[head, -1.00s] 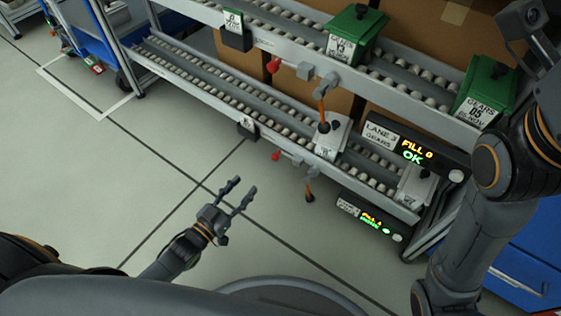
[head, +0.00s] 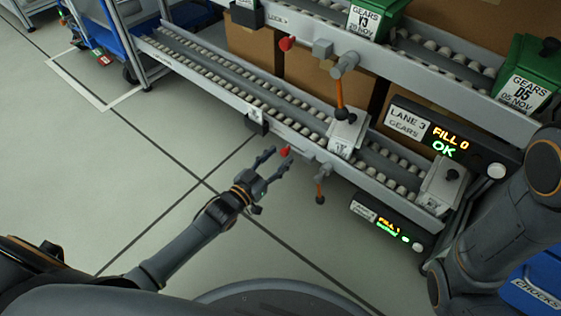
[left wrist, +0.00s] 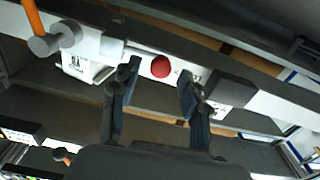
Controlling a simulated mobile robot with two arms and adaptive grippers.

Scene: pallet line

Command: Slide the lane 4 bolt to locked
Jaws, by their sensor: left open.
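A small red knob (head: 284,151) sits on the front rail of the lower roller lane (head: 225,90); I take it for the lane 4 bolt. My left gripper (head: 278,160) is open just in front of this knob. In the left wrist view the red knob (left wrist: 160,66) shows between the open fingertips (left wrist: 160,73), with a gap on each side; I cannot tell whether it lies within finger depth. To the right of the knob an orange-handled lever (head: 320,187) hangs from the same rail. My right arm shows at the right, but its gripper is not in view.
The lower lit panel (head: 390,226) reads FILL 1; its lane label is too small to read. The LANE 3 panel (head: 440,135) reads FILL 0 OK. Another red knob (head: 287,43) is on the upper rail. A black box (head: 256,121) hangs left of the lower knob. The floor in front is clear.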

